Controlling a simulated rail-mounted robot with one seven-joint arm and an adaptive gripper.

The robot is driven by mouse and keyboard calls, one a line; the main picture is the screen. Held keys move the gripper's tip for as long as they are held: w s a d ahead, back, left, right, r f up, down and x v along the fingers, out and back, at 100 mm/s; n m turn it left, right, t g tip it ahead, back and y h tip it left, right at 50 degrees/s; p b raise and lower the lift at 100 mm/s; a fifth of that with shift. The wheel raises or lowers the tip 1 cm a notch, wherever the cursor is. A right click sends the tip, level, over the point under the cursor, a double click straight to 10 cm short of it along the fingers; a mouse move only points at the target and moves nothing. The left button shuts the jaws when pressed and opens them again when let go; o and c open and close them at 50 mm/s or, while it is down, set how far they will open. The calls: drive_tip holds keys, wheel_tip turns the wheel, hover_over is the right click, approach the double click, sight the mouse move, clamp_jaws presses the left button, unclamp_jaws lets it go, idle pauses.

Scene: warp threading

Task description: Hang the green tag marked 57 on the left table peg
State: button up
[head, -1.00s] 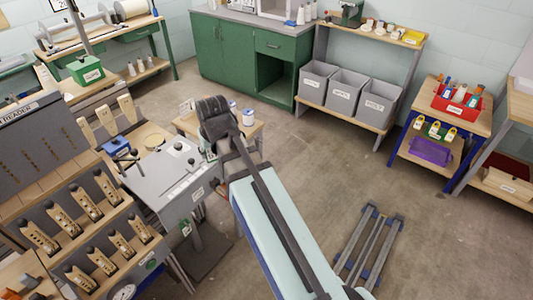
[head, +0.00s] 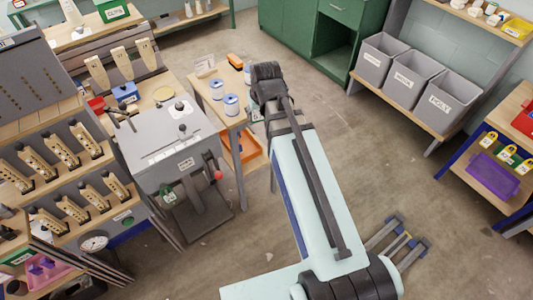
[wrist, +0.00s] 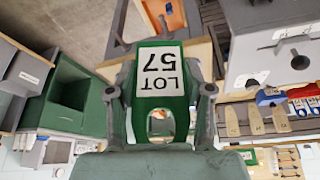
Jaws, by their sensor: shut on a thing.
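The green tag (wrist: 120,120) fills the middle of the wrist view. Its white label reads LOT 57, upside down, and a slot shows near its lower end. My gripper (wrist: 160,92) is shut on the tag, with one grey finger at each side. In the head view my arm reaches up the middle and hides the fingers; I cannot clearly make out the held tag there. The grey machine table (head: 160,150) stands left of my arm, with dark knobs on top. I cannot tell which part is the left table peg.
A small wooden table (head: 213,92) with blue-and-white tins stands between the machine and my arm. An orange tray (head: 245,150) sits on its lower level. Grey bins (head: 435,98) and a shelf with tags (head: 505,150) stand right. Floor right of my arm is mostly clear.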

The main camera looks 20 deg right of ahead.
wheel_tip(320, 180, down, 20)
drive_tip(key=d+b, duration=0.1)
drive_tip(key=b, duration=0.7)
drive_tip(key=shift+s+d, duration=0.3)
drive_tip(key=shift+w, duration=0.1)
drive_tip(key=w+a+f+b, duration=0.1)
drive_tip(key=w+a+b, duration=0.1)
drive_tip(key=w, duration=0.7)
drive_tip(key=shift+a+f, duration=0.4)
drive_tip(key=shift+a, duration=0.1)
drive_tip(key=o, duration=1)
drive_tip(key=shift+s+r, duration=0.1)
